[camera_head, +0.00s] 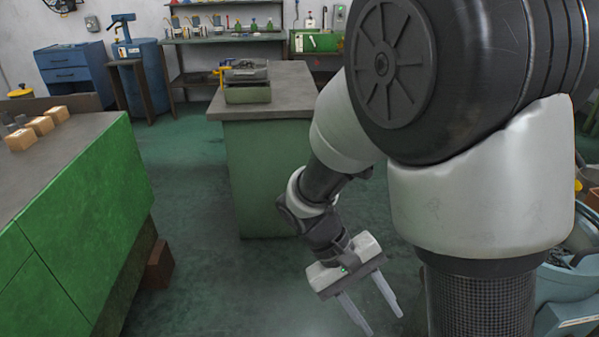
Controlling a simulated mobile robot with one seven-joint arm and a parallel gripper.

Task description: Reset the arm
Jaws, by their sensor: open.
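My gripper (372,314) hangs at the lower middle of the head view, pointing down over the floor. Its two fingers are apart with nothing between them. My arm is bent, with the large upper links filling the right side of the view and the forearm reaching down and left to the gripper. The gripper touches nothing that I can see.
A green cabinet with a grey top (80,165) stands at the left, with several wooden blocks (40,125) on it. A green workbench (265,165) behind my gripper carries a grey-green device (247,85). Green floor (195,215) lies open between them. Shelves line the back wall.

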